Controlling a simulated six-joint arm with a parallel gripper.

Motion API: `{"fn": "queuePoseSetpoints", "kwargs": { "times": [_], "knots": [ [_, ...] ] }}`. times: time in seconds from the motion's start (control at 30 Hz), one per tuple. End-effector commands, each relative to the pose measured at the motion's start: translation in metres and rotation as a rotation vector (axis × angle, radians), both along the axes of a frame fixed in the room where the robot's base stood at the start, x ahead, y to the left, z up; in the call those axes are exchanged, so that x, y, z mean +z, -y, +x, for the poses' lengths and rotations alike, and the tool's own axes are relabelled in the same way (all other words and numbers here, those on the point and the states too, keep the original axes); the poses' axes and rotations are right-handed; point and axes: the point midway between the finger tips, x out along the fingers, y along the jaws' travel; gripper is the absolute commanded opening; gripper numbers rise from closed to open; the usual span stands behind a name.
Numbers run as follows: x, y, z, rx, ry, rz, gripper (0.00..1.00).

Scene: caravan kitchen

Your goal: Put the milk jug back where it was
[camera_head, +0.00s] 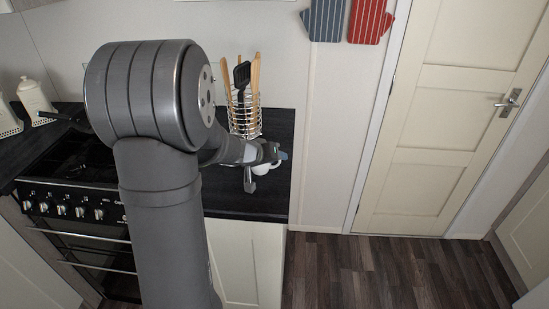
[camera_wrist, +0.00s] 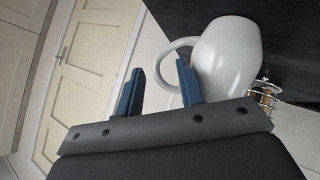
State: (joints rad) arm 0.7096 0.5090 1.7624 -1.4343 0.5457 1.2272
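The white milk jug (camera_wrist: 228,58) is at the upper middle of the wrist view, against the black counter. Its looped handle points left, toward my fingers. In the head view, the jug (camera_head: 261,169) is a small white patch mostly hidden behind my gripper (camera_head: 277,157), near the counter's right end. In the wrist view, my gripper (camera_wrist: 158,87) is open, with its two blue fingers well apart. The outer curve of the handle shows between the fingers, and the right finger overlaps the handle's opening. I cannot tell whether a finger touches the jug.
A wire utensil holder (camera_head: 243,115) with wooden tools and a black spatula stands behind the jug by the wall. The black counter (camera_head: 275,126) has bare space there. A stove (camera_head: 75,185) is to the left. A closed door (camera_head: 440,130) is at the right.

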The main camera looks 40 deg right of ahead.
Motion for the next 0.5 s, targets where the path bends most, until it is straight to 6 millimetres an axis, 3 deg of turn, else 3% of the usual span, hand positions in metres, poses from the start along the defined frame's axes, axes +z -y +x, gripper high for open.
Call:
{"fn": "queuePoseSetpoints", "kwargs": {
  "times": [0.23, 0.5],
  "knots": [
    [0.009, -0.008, -0.001, 0.001, 0.001, -0.002, 0.35],
    [0.039, -0.046, -0.006, 0.003, 0.003, -0.003, 0.35]
  ]
}}
